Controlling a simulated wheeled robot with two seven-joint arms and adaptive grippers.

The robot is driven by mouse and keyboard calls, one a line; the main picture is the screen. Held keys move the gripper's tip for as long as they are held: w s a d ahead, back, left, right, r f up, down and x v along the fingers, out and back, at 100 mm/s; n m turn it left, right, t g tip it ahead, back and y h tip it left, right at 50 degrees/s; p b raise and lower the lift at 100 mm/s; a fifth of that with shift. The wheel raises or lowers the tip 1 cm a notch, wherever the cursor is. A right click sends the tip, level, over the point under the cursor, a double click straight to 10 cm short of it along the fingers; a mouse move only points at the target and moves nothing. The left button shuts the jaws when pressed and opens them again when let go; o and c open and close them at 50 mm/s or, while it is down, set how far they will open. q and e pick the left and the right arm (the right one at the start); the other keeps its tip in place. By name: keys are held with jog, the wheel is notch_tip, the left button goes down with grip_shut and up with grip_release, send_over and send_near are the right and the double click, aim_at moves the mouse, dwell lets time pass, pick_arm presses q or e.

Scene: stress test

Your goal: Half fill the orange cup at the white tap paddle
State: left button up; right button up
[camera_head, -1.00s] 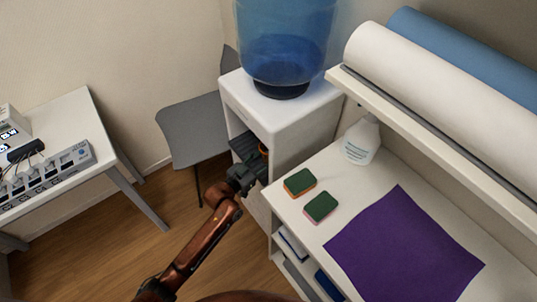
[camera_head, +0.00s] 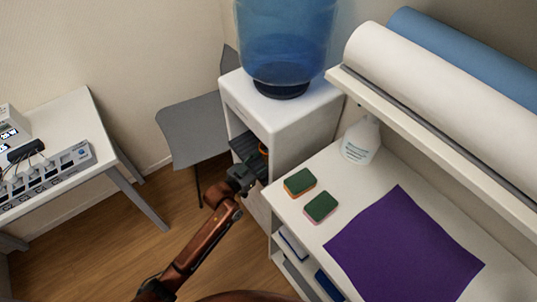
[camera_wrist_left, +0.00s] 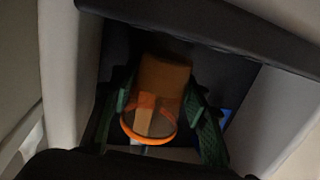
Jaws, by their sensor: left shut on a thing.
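The orange cup (camera_wrist_left: 163,80) is between the two green-padded fingers of my left gripper (camera_wrist_left: 160,118) in the left wrist view. The gripper is shut on it. The cup's bright orange rim shows low in that view, with a pale strip inside its outline that I cannot identify. In the head view my left gripper (camera_head: 243,178) is at the front opening of the white water dispenser (camera_head: 300,118), and a sliver of orange shows inside the recess. I cannot make out the white tap paddle for certain. A small blue patch (camera_wrist_left: 225,117) shows right of the fingers.
A large blue bottle (camera_head: 287,45) stands on the dispenser. A grey chair (camera_head: 195,130) is left of it. To the right, a white shelf unit holds two sponges (camera_head: 300,182), a spray bottle (camera_head: 361,142) and a purple cloth (camera_head: 403,250). The recess walls closely surround the gripper.

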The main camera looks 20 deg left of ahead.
pick_arm(q)
jog(key=shift+a, duration=0.1)
pick_arm(e)
jog(key=shift+s, duration=0.1)
pick_arm(q)
jog(key=shift+p+v, duration=0.4)
jog(key=shift+v, duration=0.65)
jog(key=shift+s+a+p, duration=0.45)
jog(key=shift+s+a, duration=0.55)
jog(key=shift+s, duration=0.05)
pick_arm(e)
jog(key=shift+w+r, duration=0.55)
jog(key=shift+r, duration=0.35)
pick_arm(q)
jog(key=shift+s+a, duration=0.25)
jog(key=a+p+v, duration=0.1)
jog(key=p+v, duration=0.1)
jog(key=v, duration=0.7)
jog(key=shift+w+a+f+p, duration=0.2)
jog(key=shift+w+a+p, duration=0.1)
jog(key=shift+p, duration=0.05)
pick_arm(e)
jog(key=shift+w+r+t, duration=0.15)
jog(key=shift+w+r, duration=0.2)
jog(key=shift+r, duration=0.35)
jog(key=shift+w+r+t, duration=0.15)
jog(key=shift+w+r, duration=0.15)
jog(key=shift+r, duration=0.4)
